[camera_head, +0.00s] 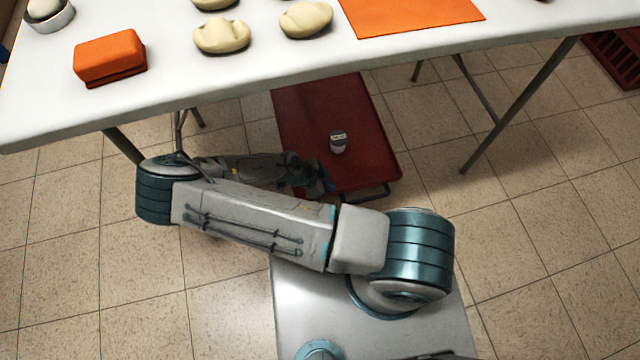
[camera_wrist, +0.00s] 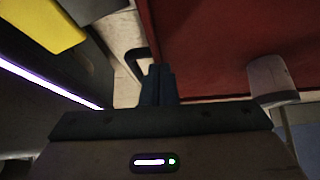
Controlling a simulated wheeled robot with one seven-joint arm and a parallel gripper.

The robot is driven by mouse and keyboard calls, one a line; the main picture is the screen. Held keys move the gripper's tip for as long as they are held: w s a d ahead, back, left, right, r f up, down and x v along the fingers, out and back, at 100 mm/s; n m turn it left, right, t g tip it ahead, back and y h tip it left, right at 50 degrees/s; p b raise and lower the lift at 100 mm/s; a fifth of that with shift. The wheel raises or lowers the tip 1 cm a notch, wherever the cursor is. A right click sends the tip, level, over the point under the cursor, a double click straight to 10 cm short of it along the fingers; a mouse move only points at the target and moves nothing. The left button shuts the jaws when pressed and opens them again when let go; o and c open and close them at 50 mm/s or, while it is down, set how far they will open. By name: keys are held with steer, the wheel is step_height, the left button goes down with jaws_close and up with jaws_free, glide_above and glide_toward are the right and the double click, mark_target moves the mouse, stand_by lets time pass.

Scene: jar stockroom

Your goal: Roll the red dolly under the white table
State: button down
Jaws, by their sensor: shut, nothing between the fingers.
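The red dolly (camera_head: 360,115) is a flat red platform with its far part under the white table (camera_head: 270,70) and its near end sticking out toward me. A dark metal loop (camera_head: 372,194) shows at its near edge. A small pale jar with a dark top (camera_head: 338,142) stands on the dolly.
Table legs (camera_head: 520,105) stand left and right of the dolly. A red crate (camera_head: 615,55) is at far right. Tiled floor (camera_head: 550,235) is clear to the right.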

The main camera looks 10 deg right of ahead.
steer(key=shift+f, duration=0.1)
steer(key=a+p, duration=0.2)
steer(key=a, duration=0.9)
steer(key=shift+s+a+r, duration=0.2)
steer(key=shift+s+a, duration=0.05)
steer(key=shift+a, duration=0.15)
